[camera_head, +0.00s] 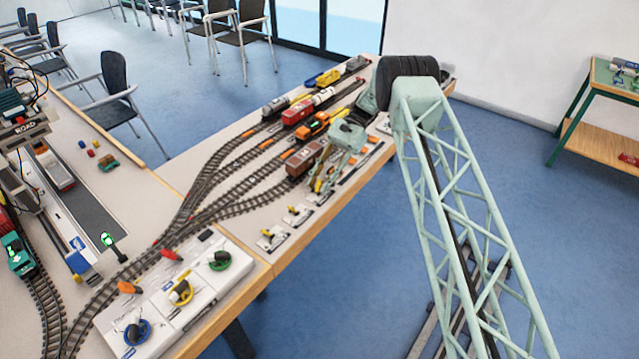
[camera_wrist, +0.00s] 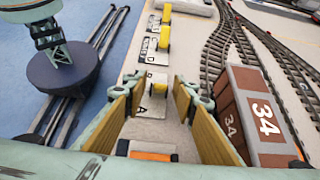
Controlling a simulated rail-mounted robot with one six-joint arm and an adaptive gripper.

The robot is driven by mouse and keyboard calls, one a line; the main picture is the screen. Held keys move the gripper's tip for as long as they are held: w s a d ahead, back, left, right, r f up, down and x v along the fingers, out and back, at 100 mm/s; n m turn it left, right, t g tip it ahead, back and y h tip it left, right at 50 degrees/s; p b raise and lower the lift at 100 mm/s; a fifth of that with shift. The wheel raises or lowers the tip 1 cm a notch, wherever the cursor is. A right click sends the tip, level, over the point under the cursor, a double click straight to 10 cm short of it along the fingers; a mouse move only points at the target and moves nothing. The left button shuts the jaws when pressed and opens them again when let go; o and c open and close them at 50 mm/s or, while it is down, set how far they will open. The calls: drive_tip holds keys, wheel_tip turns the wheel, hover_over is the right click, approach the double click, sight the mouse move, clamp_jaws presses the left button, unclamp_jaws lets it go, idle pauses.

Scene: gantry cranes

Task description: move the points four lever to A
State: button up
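A row of small points levers on pale plates runs along the table edge. In the head view the nearest ones show at a first lever (camera_head: 269,236) and a second lever (camera_head: 297,212). No number is readable, so I cannot tell which lever is four. In the wrist view a yellow lever (camera_wrist: 158,88) stands between my fingers in the picture, on a plate with a letter A (camera_wrist: 143,109) at its near side. My gripper (camera_wrist: 160,83) is open, its yellow-padded fingers apart. In the head view my gripper (camera_head: 322,182) is over the lever row, partly hidden by my arm.
A brown wagon marked 34 (camera_wrist: 262,112) stands close beside my right finger; it also shows in the head view (camera_head: 304,160). Tracks (camera_head: 215,180) with several trains lie beyond. A control box (camera_head: 180,290) with coloured knobs sits at the near table edge.

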drive_tip(key=shift+w+d+r, duration=0.1)
drive_tip(key=shift+w, duration=0.05)
drive_tip(key=shift+v, duration=5.65)
drive_tip(key=shift+r, duration=0.2)
